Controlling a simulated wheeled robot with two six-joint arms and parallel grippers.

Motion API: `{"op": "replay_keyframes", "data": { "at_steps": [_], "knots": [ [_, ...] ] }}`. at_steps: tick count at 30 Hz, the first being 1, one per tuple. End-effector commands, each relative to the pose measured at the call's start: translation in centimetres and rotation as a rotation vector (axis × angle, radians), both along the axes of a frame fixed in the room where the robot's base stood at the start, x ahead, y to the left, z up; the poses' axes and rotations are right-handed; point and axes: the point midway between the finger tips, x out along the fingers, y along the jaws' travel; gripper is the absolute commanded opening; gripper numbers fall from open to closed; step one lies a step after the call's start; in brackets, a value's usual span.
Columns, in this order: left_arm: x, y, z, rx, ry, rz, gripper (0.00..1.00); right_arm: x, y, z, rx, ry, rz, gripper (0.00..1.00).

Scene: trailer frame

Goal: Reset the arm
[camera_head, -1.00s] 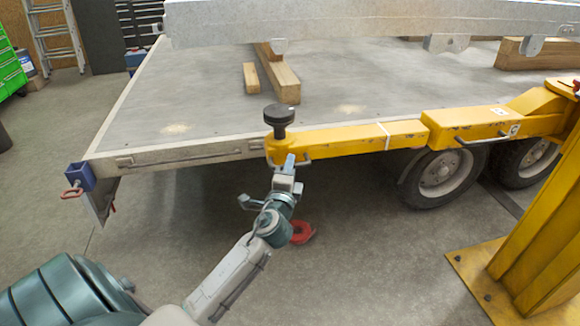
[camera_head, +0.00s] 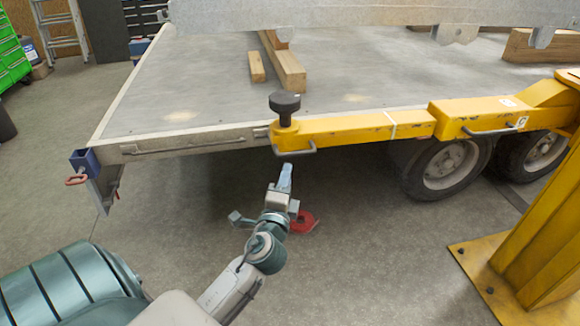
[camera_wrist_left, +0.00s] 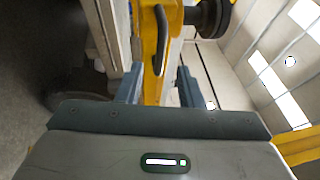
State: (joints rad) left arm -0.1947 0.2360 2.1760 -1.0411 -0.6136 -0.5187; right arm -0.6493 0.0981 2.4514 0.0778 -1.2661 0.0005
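My left arm comes in from the lower left in the head view. Its gripper (camera_head: 285,178) is in front of and below the end of the yellow lift arm (camera_head: 355,128), apart from it. In the left wrist view the two fingers of the left gripper (camera_wrist_left: 158,88) stand apart with nothing between them. The yellow arm and its dark handle (camera_wrist_left: 161,40) lie beyond the fingers. My right gripper is in neither view.
A black knob (camera_head: 285,104) tops the yellow arm's end. The trailer bed (camera_head: 200,95) carries wooden beams (camera_head: 284,66). A yellow post (camera_head: 535,235) stands at right. A red ring-like object (camera_head: 302,222) lies on the floor behind my wrist. Open floor lies between.

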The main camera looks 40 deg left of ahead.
Motion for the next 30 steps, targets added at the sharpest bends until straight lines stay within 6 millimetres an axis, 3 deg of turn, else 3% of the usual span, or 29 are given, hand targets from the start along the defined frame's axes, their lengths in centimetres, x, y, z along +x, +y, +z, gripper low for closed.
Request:
{"op": "replay_keyframes", "data": {
  "at_steps": [6, 24, 26, 30],
  "knots": [
    [-1.8, -0.8, -0.4, -0.001, 0.001, 0.001, 0.34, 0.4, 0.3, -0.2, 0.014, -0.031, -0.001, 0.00],
    [-2.0, -0.8, -0.5, -0.010, 0.003, 0.001, 0.34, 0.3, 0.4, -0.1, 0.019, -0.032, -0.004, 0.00],
    [-2.3, -0.8, -1.1, -0.051, 0.010, 0.000, 0.34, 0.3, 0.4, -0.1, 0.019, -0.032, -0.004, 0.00],
    [-4.6, -0.9, -4.8, -0.317, 0.067, 0.012, 0.34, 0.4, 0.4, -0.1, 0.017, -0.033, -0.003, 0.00]
  ]
}}
